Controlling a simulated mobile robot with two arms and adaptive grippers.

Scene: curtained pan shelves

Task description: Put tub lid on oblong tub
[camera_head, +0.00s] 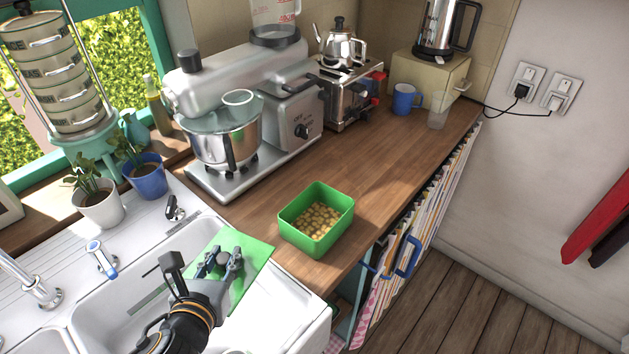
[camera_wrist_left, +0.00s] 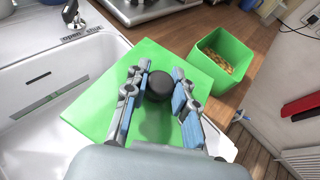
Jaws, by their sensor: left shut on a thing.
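The green tub lid (camera_head: 257,254) is a flat panel with a dark round knob (camera_wrist_left: 159,86) in its middle. My left gripper (camera_head: 224,260) is shut on the lid by this knob. It holds the lid over the right end of the sink, at the counter's edge; the lid fills the middle of the left wrist view (camera_wrist_left: 95,100). The oblong tub (camera_head: 319,246) is green, open-topped and holds small tan pieces. It stands on the wooden counter right of the lid, apart from it, and at the upper right of the left wrist view (camera_wrist_left: 207,79). My right gripper is out of view.
The wooden counter (camera_head: 390,150) is bare behind and right of the tub. A stand mixer (camera_head: 230,100) stands behind, with a toaster (camera_head: 350,100), a blue mug (camera_head: 403,99) and a glass (camera_head: 438,110) farther back. The white sink (camera_head: 110,300) lies at the left.

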